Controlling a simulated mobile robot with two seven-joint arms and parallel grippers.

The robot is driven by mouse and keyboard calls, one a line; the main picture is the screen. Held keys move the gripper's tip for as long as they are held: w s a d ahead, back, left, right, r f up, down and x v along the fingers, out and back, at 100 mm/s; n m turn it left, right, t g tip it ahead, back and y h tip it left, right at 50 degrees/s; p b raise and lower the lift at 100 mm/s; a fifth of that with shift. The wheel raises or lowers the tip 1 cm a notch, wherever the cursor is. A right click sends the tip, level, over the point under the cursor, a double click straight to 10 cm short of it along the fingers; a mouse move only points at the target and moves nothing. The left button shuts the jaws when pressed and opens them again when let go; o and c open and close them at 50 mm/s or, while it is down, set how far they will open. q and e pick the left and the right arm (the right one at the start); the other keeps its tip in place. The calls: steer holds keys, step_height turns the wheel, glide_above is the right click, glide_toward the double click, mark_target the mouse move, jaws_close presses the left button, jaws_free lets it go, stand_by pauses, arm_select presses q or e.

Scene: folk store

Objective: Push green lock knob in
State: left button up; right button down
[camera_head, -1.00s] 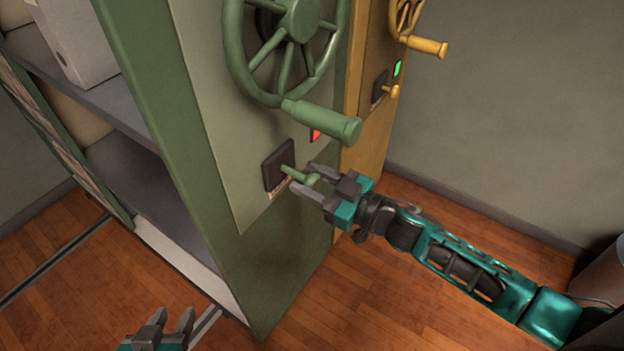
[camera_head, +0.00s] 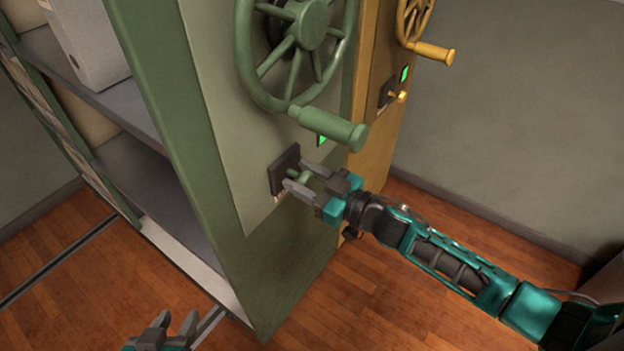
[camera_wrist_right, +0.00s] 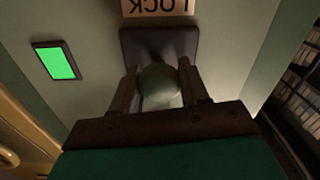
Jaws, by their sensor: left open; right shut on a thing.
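The green lock knob (camera_head: 300,175) sits close to its dark square plate on the end panel of the green shelf unit. In the right wrist view the round knob end (camera_wrist_right: 159,84) lies between the two fingers, below an upside-down LOCK label (camera_wrist_right: 158,7). My right gripper (camera_head: 302,178) is shut on the knob, with its fingertips near the plate. The indicator light (camera_head: 322,140) above the plate is green, and it also shows in the right wrist view (camera_wrist_right: 56,61). My left gripper (camera_head: 175,328) is open and empty at the bottom edge of the head view.
A green handwheel (camera_head: 297,40) with a protruding handle (camera_head: 330,128) is just above my right gripper. A yellow unit (camera_head: 376,125) with its own wheel, knob and green light stands behind. Wooden floor (camera_head: 400,230) is clear at right.

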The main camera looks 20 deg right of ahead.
arm_select(q)
steer(key=shift+f, duration=0.15)
arm_select(e)
steer(key=shift+r, duration=0.1)
steer(key=c, duration=0.9)
jaws_free()
steer(key=shift+w+a, duration=0.1)
steer(key=shift+c, duration=0.2)
steer(key=o, duration=0.4)
arm_select(q)
steer(key=shift+w, duration=0.1)
arm_select(e)
steer(key=shift+s+d, duration=0.3)
steer(key=shift+s, duration=0.05)
arm_select(q)
steer(key=shift+a+r+p, duration=0.2)
steer(key=shift+a+p, duration=0.15)
steer(key=shift+p, duration=0.2)
arm_select(e)
steer(key=v, duration=1.2)
arm_select(q)
steer(key=shift+d, duration=0.1)
